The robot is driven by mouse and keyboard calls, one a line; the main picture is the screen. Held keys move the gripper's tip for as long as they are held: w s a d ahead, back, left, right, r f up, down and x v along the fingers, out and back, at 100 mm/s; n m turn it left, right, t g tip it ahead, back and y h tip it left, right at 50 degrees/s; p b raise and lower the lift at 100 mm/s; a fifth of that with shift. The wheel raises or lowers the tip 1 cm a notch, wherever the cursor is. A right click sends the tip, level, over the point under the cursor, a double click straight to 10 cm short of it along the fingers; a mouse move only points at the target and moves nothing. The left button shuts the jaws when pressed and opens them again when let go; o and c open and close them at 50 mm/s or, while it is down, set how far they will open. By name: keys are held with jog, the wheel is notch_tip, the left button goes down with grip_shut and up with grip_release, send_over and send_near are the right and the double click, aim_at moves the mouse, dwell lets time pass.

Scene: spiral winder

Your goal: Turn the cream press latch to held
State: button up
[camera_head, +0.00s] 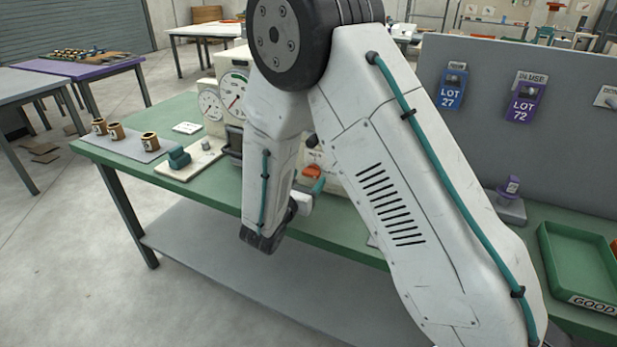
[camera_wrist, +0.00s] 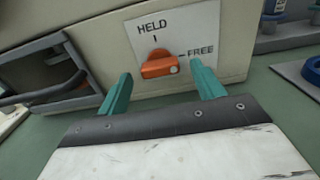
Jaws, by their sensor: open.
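The cream press (camera_head: 233,62) stands on the green bench, mostly hidden behind my arm in the head view. Its cream front also fills the top of the wrist view (camera_wrist: 90,32). The orange latch (camera_wrist: 159,65) sits on a white plate marked HELD above and FREE at the right. The latch lies nearly level, its pale-dotted end toward FREE. It also shows in the head view (camera_head: 312,172). My gripper (camera_wrist: 161,72) is open, one teal finger on each side of the latch. I cannot tell whether the fingers touch it. One finger shows in the head view (camera_head: 319,186).
A dark handle frame (camera_wrist: 50,75) sticks out left of the latch plate. Several brown cups (camera_head: 116,130) stand on a grey mat at the bench's left. A green GOOD tray (camera_head: 560,283) and a purple-topped stand (camera_head: 511,205) are at the right.

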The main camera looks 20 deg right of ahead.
jog(key=shift+x, duration=1)
jog(key=c, duration=1)
